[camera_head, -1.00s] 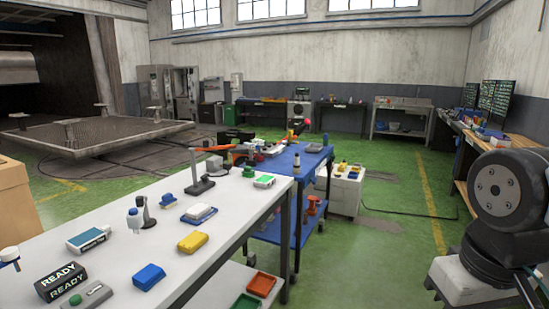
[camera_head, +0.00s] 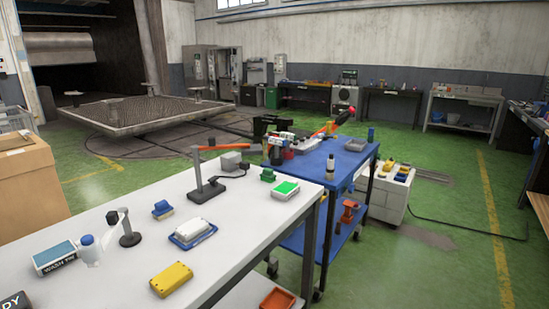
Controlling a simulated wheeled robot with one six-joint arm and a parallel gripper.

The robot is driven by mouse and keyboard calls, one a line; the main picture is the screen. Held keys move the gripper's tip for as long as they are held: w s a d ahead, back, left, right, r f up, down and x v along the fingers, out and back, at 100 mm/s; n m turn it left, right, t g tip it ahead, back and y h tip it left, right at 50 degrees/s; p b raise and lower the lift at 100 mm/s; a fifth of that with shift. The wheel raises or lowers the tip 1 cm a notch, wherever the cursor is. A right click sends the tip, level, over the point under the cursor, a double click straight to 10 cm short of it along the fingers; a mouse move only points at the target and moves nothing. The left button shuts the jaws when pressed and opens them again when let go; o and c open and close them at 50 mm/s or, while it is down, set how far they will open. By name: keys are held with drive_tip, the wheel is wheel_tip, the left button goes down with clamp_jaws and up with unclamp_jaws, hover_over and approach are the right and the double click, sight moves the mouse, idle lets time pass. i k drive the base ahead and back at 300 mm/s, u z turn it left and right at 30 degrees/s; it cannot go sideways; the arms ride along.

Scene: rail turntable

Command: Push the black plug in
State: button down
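A small black piece (camera_head: 245,166), which looks like the plug, is at the right side of a grey box (camera_head: 230,160) on the far part of the white table (camera_head: 115,221). A dark cord (camera_head: 229,176) runs from it to the left along the tabletop. It is too small to tell whether it sits fully in the box or partly out. My gripper is not in view.
A stand with an orange arm (camera_head: 207,182) is just left of the box. A green block (camera_head: 267,174) and a green-topped white box (camera_head: 286,189) lie to its right. A blue trolley (camera_head: 338,181) stands beyond the table's right edge. Green floor is open at right.

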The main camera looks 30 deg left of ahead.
sight(245, 166)
drive_tip(key=u, duration=0.1)
drive_tip(key=i, duration=0.65)
drive_tip(key=u, duration=0.8)
drive_tip(key=i, duration=0.65)
drive_tip(key=u, duration=0.6)
